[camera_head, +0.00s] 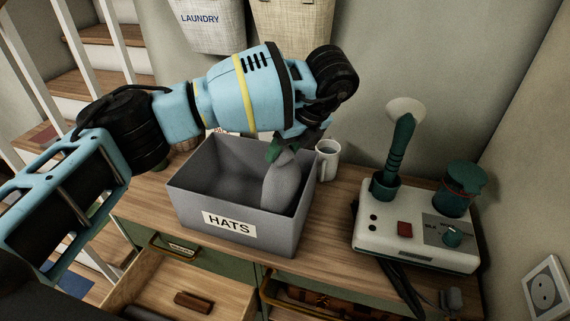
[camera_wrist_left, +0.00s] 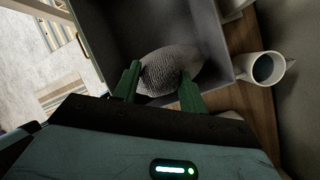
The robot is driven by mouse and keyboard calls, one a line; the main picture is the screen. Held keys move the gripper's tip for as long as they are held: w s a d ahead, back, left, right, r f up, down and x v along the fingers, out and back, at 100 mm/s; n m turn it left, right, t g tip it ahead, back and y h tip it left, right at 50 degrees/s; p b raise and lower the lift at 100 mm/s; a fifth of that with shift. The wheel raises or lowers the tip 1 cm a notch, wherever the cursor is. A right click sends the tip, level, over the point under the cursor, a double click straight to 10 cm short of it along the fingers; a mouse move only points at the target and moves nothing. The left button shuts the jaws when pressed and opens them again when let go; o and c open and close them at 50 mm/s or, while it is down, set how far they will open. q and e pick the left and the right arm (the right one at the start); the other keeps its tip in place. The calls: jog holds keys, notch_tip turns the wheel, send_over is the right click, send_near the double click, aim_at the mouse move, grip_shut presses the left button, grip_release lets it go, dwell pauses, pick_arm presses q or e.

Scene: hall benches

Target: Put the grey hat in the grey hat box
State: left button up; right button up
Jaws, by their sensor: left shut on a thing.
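The grey hat box (camera_head: 228,224), labelled HATS, stands open on the wooden top of the cabinet. The grey hat (camera_head: 281,185) hangs in the right part of the box opening, partly below the rim. My left gripper (camera_head: 282,150) comes down over the box from above and is shut on the hat. In the left wrist view the knitted hat (camera_wrist_left: 168,72) sits between the green fingers (camera_wrist_left: 158,85), with the box's wall (camera_wrist_left: 211,32) around it. I cannot tell whether the hat touches the box floor. My right gripper is not in view.
A white mug (camera_head: 328,160) stands close behind the box's right side. A white device (camera_head: 412,235) with green parts is to the right. An open drawer (camera_head: 150,280) is below in front. Laundry bags (camera_head: 212,25) hang on the wall behind.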

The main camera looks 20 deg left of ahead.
aim_at(285, 165)
pick_arm(q)
notch_tip(285, 165, down, 4)
jog(key=shift+f, duration=0.2)
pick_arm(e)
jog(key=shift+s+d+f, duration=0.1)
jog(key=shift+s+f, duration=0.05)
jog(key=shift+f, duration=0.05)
pick_arm(q)
jog(key=o, duration=1.4)
jog(key=shift+f, duration=0.1)
jog(key=shift+c, duration=0.2)
jog(key=shift+d+r, duration=0.2)
jog(key=shift+r, duration=0.25)
jog(key=w+p+v, duration=0.1)
jog(key=v, duration=1)
jog(key=shift+s, duration=0.5)
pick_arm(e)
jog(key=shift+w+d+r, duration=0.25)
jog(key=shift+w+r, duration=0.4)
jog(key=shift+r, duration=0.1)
